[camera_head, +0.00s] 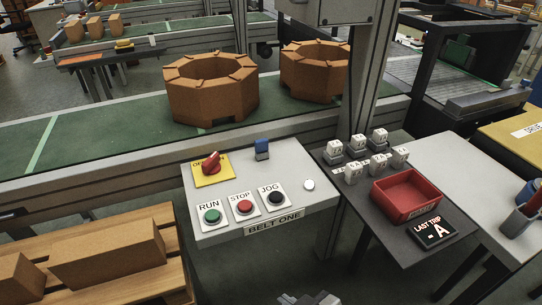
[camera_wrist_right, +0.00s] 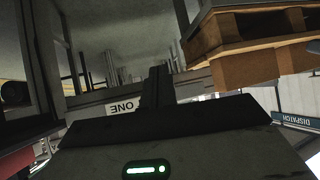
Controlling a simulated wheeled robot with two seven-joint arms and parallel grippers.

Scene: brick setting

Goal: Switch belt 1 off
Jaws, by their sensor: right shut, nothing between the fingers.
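The grey BELT ONE panel (camera_head: 215,239) stands in front of the green belt (camera_head: 120,133) in the head view. It carries a green RUN button (camera_head: 212,216), a red STOP button (camera_head: 244,207), a black JOG button (camera_head: 275,198) and a red rotary knob (camera_head: 211,163) on a yellow plate. My right gripper (camera_head: 310,299) shows only in part at the bottom edge, below and apart from the panel. In the right wrist view its fingers (camera_wrist_right: 158,86) are together and empty, with the BELT ONE label (camera_wrist_right: 125,108) upside down behind. My left gripper is out of view.
Brown ring-shaped blocks (camera_head: 211,88) sit on the belt. A blue piece (camera_head: 262,148) and a small white button (camera_head: 309,185) are on the panel. A post (camera_head: 357,110) rises beside it. A red tray (camera_head: 408,196) stands right; a pallet with bricks (camera_head: 108,256) is at lower left.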

